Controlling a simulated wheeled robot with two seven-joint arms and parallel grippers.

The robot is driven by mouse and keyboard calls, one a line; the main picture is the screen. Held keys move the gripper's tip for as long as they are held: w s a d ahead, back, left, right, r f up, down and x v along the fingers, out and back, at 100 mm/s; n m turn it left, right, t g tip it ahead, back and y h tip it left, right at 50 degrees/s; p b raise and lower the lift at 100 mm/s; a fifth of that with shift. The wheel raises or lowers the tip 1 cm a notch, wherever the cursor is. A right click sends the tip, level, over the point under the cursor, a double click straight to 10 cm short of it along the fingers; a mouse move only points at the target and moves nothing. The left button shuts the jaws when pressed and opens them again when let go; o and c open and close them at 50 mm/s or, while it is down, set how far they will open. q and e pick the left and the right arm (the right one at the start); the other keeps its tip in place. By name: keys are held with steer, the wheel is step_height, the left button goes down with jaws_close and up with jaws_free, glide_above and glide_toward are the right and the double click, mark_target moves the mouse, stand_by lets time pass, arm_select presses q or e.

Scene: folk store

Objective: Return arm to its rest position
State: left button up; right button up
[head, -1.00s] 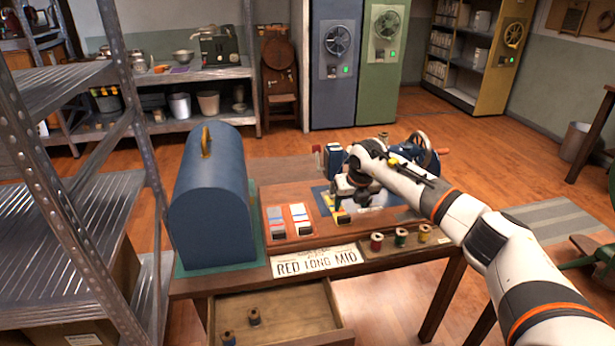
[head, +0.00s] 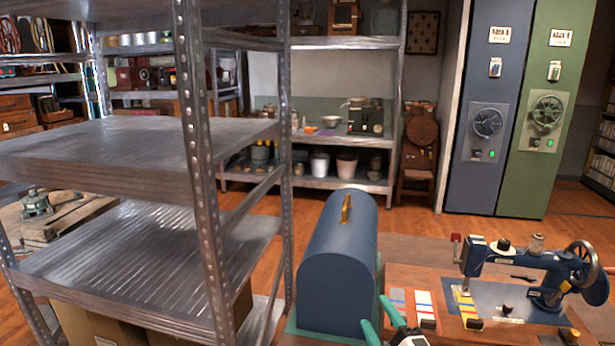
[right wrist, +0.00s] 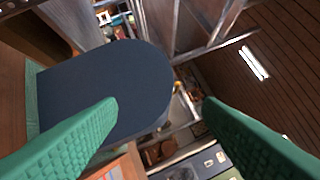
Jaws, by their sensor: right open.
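My right gripper (head: 374,313) shows at the bottom of the head view, in front of the blue domed case (head: 340,265). Its two green fingers are apart and nothing is between them. In the right wrist view the open fingers of my right gripper (right wrist: 161,102) frame the dark blue end of the case (right wrist: 100,85). Whether a finger touches the case I cannot tell. Most of my right arm is below the picture edge. My left gripper is not in view.
A blue sewing machine (head: 530,265) stands on the wooden table (head: 400,250) right of the case. Coloured cards (head: 412,303) lie between them. A metal shelf rack (head: 200,180) stands close on the left. Blue (head: 487,110) and green (head: 548,110) cabinets stand behind.

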steer(key=s+d+f+m+g+h, duration=0.3)
steer(key=s+d+f+m+h, duration=0.35)
steer(key=m, duration=0.35)
steer(key=s+f+m+g, duration=0.2)
steer(key=s+f+g, duration=0.2)
steer(key=s, duration=0.5)
steer(key=s+f+m+g, duration=0.1)
steer(key=s+f+g, duration=0.35)
steer(key=s, duration=0.35)
steer(key=s+f+m+g, duration=0.2)
steer(key=s+f+g, duration=0.15)
steer(key=s, duration=0.55)
step_height(320, 180, down, 24)
steer(key=s+g+p, duration=0.1)
steer(key=g+p, duration=0.1)
steer(key=s+d+f+g+p, duration=0.1)
steer(key=s+d+f+p, duration=0.1)
steer(key=s+f, duration=1.1)
steer(key=s+d, duration=0.1)
steer(key=s, duration=0.2)
steer(key=shift+y, duration=0.35)
steer(key=shift+s+f, duration=0.1)
